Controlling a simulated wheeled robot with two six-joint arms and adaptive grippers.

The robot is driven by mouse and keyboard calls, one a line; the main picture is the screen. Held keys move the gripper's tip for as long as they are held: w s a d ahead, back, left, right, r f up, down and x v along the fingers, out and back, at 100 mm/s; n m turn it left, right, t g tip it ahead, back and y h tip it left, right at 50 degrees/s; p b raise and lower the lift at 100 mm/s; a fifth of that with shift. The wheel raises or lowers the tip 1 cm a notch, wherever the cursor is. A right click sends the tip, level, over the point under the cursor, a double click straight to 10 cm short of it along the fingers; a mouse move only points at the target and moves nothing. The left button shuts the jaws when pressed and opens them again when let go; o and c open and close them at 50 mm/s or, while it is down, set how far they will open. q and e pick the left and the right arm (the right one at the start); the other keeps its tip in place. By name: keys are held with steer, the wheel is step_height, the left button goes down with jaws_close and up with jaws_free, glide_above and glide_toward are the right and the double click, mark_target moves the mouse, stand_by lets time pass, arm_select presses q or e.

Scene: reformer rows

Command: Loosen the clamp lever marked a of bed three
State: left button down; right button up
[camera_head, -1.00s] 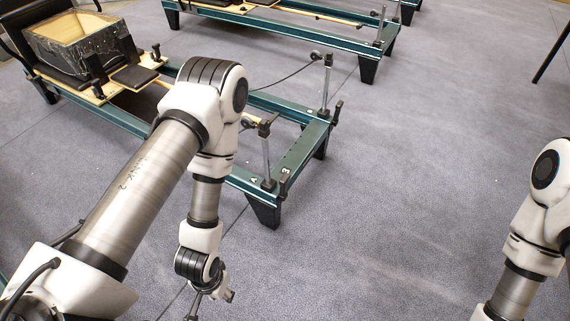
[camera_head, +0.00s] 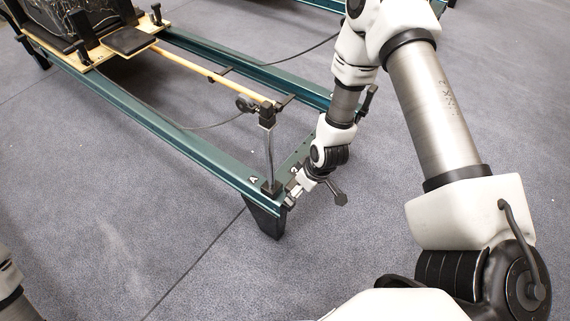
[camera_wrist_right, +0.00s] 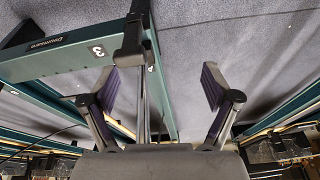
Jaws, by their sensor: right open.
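Bed three has a green frame (camera_head: 190,140), with a white 3 label on its end bar in the right wrist view (camera_wrist_right: 97,51). A letter A (camera_head: 253,179) marks its near corner. There, the black clamp (camera_head: 271,188) sits at the foot of an upright silver post; the lever's exact pose is hard to make out. The clamp also shows in the right wrist view (camera_wrist_right: 130,45), beyond the fingers and nearer the left one. My right gripper (camera_head: 313,196) is open and empty beside this corner, its fingers (camera_wrist_right: 160,86) spread apart. My left gripper is out of view.
A second black lever (camera_head: 367,100) stands at the frame's far corner, close to my right arm. A wooden carriage (camera_head: 100,50) is at upper left. Another green bed rail (camera_head: 318,5) lies behind. Grey carpet (camera_head: 120,240) in front is clear.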

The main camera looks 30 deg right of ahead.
steer(key=n+t+b, duration=0.1)
steer(key=n+b, duration=0.1)
steer(key=b, duration=0.4)
glide_above(294, 184)
steer(key=s, duration=0.2)
step_height(294, 184, down, 5)
steer(key=shift+m, duration=0.3)
steer(key=b+x, duration=0.6)
steer(key=shift+w+d+f, duration=0.3)
steer(key=shift+f, duration=0.1)
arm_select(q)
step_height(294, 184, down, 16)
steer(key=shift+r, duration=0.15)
arm_select(e)
steer(key=shift+r, duration=0.1)
jaws_close()
